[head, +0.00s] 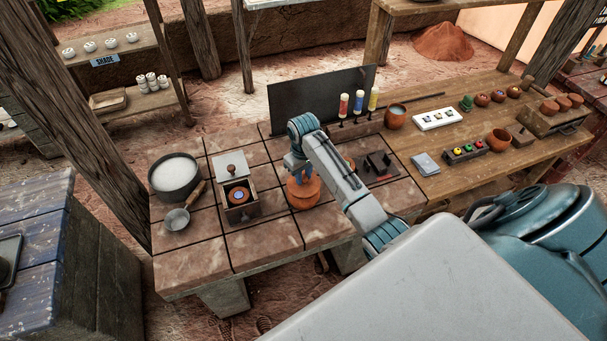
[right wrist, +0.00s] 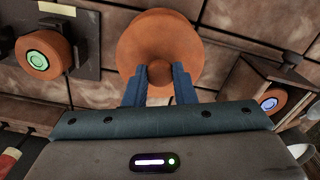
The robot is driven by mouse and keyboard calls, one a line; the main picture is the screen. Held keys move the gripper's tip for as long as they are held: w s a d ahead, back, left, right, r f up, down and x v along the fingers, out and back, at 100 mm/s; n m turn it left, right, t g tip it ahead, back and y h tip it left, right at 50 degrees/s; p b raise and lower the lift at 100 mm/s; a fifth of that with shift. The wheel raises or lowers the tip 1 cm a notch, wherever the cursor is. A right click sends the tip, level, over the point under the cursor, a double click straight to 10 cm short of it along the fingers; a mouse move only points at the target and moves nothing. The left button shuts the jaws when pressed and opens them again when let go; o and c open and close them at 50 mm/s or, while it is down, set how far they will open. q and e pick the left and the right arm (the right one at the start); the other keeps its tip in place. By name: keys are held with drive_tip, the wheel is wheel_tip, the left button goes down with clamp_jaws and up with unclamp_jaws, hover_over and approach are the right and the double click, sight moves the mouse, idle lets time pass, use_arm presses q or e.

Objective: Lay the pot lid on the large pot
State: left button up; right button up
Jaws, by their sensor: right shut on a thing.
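The pot lid (right wrist: 160,35) is a round orange clay disc with a small knob in the right wrist view. The fingers of my right gripper (right wrist: 159,84) are shut on its knob. In the head view my right gripper (head: 302,175) points down over the brick worktop, with orange clay (head: 304,196) right under it. This clay looks like the lid above a rounded body, probably the large pot. I cannot tell whether lid and pot touch. In the right wrist view the lid hides whatever is below it. My left gripper is not in view.
Left of the gripper stand a wooden box (head: 241,212) with a blue-ringed piece, a dark basin (head: 174,187) of white stuff and a ladle (head: 177,218). A dark panel (head: 300,103) stands behind. The wooden table (head: 450,185) at right holds pots and trays. The worktop's front is clear.

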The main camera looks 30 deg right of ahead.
drive_tip(key=shift+f, duration=0.65)
idle(0.8)
drive_tip(key=o, duration=1)
drive_tip(key=shift+c, duration=0.2)
